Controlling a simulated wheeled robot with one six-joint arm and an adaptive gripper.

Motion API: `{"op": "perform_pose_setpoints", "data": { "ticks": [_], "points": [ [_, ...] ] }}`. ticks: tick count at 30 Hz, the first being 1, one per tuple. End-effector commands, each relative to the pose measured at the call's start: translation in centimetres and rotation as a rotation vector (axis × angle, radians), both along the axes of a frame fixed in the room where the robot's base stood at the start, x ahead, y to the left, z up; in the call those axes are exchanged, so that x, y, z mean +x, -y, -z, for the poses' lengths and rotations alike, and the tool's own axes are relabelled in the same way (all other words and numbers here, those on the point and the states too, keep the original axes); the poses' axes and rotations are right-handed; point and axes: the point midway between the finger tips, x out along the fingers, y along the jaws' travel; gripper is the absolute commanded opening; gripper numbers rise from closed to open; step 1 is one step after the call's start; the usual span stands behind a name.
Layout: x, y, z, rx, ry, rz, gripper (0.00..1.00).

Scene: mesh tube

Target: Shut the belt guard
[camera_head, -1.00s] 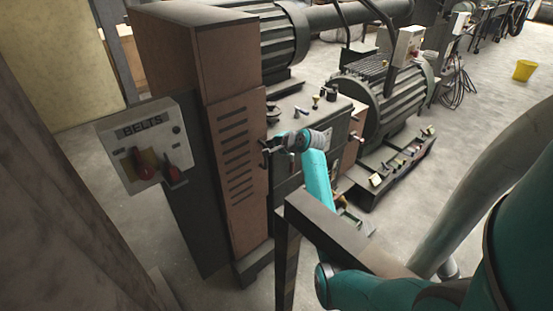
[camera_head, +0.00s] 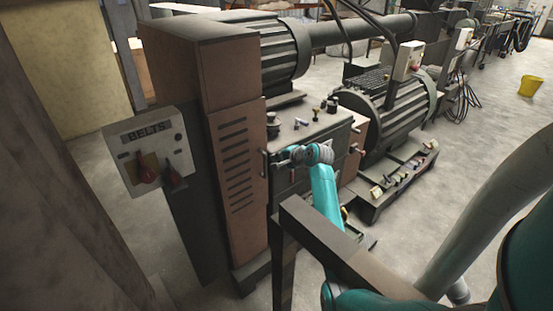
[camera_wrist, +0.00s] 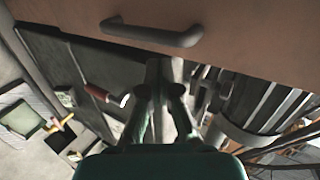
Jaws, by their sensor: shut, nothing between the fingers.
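The belt guard (camera_head: 236,165) is a brown slotted panel on the front of the tall cabinet. It looks near flush with the cabinet, but I cannot tell whether it is fully shut. Its dark bar handle (camera_head: 264,165) is on the right edge. In the wrist view the brown panel (camera_wrist: 240,38) fills the top, with the handle (camera_wrist: 152,32) across it. My gripper (camera_head: 280,158) is just right of the handle in the head view. In the wrist view my gripper's fingers (camera_wrist: 163,85) are together, empty, below the handle and apart from it.
A grey BELTS switch box (camera_head: 150,153) with red levers stands left of the cabinet. A dark machine bench (camera_head: 315,125) and a ribbed motor (camera_head: 385,105) are to the right. A brown beam (camera_head: 318,235) lies in front of my arm. Open floor (camera_head: 480,165) is at right.

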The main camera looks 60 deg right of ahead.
Motion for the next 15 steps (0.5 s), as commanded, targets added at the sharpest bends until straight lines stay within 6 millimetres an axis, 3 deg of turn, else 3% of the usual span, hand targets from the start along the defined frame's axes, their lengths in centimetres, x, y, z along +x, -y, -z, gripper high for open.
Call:
{"op": "perform_pose_setpoints", "data": {
  "ticks": [15],
  "points": [
    [-5.9, -1.7, -3.6, -0.003, 0.002, 0.001, 0.0]
  ]
}}
